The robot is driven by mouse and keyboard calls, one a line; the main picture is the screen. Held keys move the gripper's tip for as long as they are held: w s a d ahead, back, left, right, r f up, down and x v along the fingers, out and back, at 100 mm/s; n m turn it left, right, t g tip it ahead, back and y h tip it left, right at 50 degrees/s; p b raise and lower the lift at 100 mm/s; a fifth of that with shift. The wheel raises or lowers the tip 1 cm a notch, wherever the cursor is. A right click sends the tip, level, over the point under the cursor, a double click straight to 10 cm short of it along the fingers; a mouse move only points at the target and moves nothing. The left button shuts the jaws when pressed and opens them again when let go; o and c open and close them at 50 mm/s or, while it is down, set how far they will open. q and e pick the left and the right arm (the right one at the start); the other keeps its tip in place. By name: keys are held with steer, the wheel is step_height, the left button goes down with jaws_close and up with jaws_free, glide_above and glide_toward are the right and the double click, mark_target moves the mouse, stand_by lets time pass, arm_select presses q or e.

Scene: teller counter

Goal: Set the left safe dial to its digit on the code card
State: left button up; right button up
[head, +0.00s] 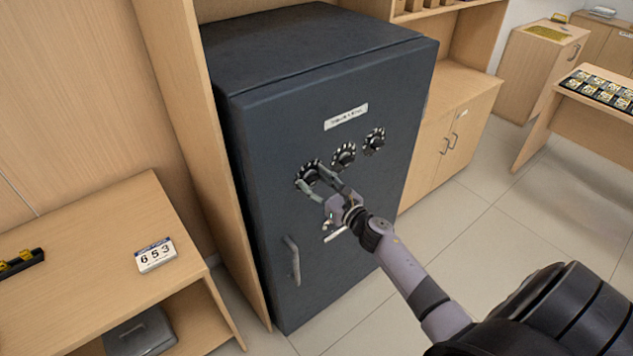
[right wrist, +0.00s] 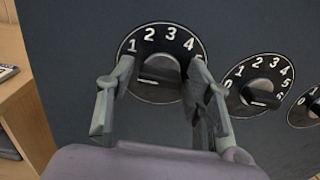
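The left safe dial (head: 308,167) is a round black dial on the dark safe door (head: 290,130). In the right wrist view the left dial (right wrist: 163,42) shows digits 1 to 4 along its top, with a dark bar knob (right wrist: 160,76) across its middle. My right gripper (head: 316,181) is open, its fingers on either side of this knob, with a gap visible on each side. The fingers hide the dial's side digits, and I cannot tell where the knob points. The code card (head: 156,255) reads 653 and stands on the wooden desk. My left gripper is out of view.
The middle dial (head: 344,155) and right dial (head: 374,141) sit close to the right of the left one. A door handle (head: 293,261) is below. The wooden desk (head: 85,255) is at left; a cabinet (head: 455,125) stands right. The tiled floor at right is clear.

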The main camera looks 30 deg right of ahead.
steer(key=c, duration=0.8)
